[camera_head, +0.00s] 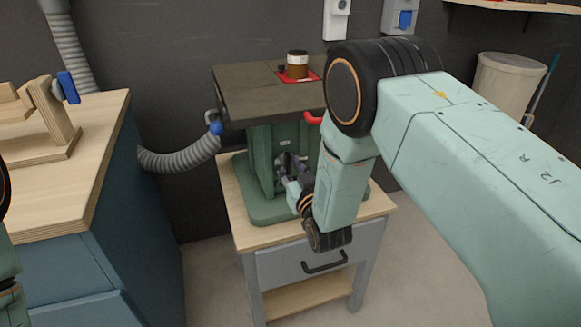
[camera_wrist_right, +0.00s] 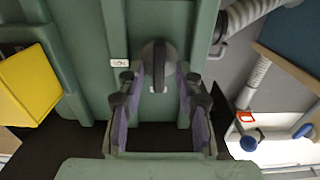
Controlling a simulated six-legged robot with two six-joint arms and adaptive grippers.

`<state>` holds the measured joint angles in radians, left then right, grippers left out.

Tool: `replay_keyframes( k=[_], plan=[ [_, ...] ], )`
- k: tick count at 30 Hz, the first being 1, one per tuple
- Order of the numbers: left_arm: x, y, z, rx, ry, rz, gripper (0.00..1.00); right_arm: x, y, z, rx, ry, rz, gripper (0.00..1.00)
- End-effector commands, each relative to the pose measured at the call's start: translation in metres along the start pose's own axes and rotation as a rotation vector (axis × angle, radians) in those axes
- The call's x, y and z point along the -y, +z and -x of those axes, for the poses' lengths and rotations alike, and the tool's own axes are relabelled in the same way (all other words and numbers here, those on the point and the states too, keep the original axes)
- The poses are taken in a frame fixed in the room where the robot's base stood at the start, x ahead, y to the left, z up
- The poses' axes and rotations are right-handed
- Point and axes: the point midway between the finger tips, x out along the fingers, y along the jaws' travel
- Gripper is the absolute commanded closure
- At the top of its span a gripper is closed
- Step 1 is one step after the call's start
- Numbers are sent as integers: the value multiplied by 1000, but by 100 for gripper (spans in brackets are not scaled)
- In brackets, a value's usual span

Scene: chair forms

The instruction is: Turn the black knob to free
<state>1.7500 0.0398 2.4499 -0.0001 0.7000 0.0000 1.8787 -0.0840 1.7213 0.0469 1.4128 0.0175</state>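The black knob (camera_wrist_right: 158,58) shows in the right wrist view as a dark rounded grip on the green face of the machine, beside a small white label (camera_wrist_right: 120,63). My right gripper (camera_wrist_right: 160,84) is open, with one finger on each side of the knob's lower part in that view; I cannot tell whether they touch it. In the head view my right gripper (camera_head: 288,184) is at the front of the green machine body (camera_head: 262,160), and the gripper and arm hide the knob. My left gripper is out of view; only a bit of my left arm shows at the left edge.
The machine has a dark tabletop (camera_head: 240,88) with a brown drum (camera_head: 297,66) on top, and stands on a wooden-topped stand (camera_head: 240,232). A grey hose (camera_head: 180,158) runs to its left side. A blue workbench (camera_head: 150,215) stands at left, with floor between.

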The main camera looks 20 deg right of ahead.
Motion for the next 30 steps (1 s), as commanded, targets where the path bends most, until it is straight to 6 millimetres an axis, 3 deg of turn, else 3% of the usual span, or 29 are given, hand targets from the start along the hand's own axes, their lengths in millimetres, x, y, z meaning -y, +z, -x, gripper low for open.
replay_keyframes(
  k=[4,16,30],
  plan=[
    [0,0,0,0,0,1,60,0,0,2,-1,3,-1,66],
    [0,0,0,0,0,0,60,0,0,0,0,1,0,100],
    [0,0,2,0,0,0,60,-1,-1,-3,-1,-2,-25,100]
  ],
)
